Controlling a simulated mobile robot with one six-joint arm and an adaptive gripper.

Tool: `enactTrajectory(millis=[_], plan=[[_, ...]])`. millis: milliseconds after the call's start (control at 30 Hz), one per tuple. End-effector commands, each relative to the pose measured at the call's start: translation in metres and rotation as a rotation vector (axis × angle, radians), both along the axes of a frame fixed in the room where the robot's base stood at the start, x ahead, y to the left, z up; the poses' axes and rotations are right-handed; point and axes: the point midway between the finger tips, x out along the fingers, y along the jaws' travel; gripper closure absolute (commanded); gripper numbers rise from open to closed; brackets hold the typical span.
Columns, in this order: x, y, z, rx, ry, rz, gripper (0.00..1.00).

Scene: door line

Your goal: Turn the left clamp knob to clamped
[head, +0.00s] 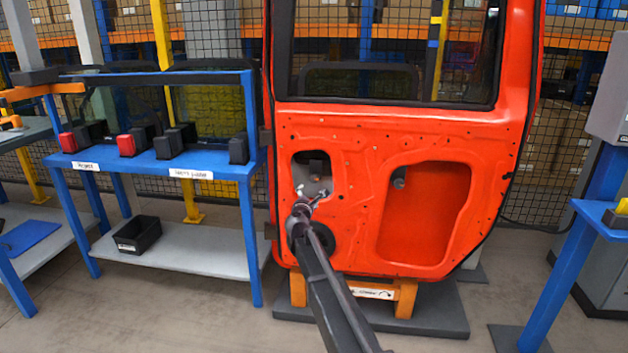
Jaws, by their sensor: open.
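The red door (345,135) stands upright on an orange stand (404,300) with a grey base. A white label (372,293) with a curved arrow is on the front of the stand, and my arm crosses in front of the stand just left of it. I cannot make out the left clamp knob; my arm hides part of the stand's left side. My gripper (312,196) is open, in front of the small left opening in the door, well above the stand. It is small in the picture, and I see nothing between its fingers.
A blue rack (250,220) at left holds black and red-ended parts, with a black bin (138,234) on its lower shelf. A blue post (565,275) and grey cabinet stand at right. Mesh fencing is behind. Some floor is free on both sides of the stand.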

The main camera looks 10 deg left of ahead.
Motion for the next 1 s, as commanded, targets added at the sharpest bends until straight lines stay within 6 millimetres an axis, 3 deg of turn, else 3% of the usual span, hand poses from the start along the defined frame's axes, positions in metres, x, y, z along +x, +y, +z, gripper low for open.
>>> enactTrajectory(millis=[267,1000], plan=[[0.022,0.0,0.0,0.001,0.0,-0.001,0.13],[0.125,-0.003,0.0,0.001,0.0,0.0,0.13]])
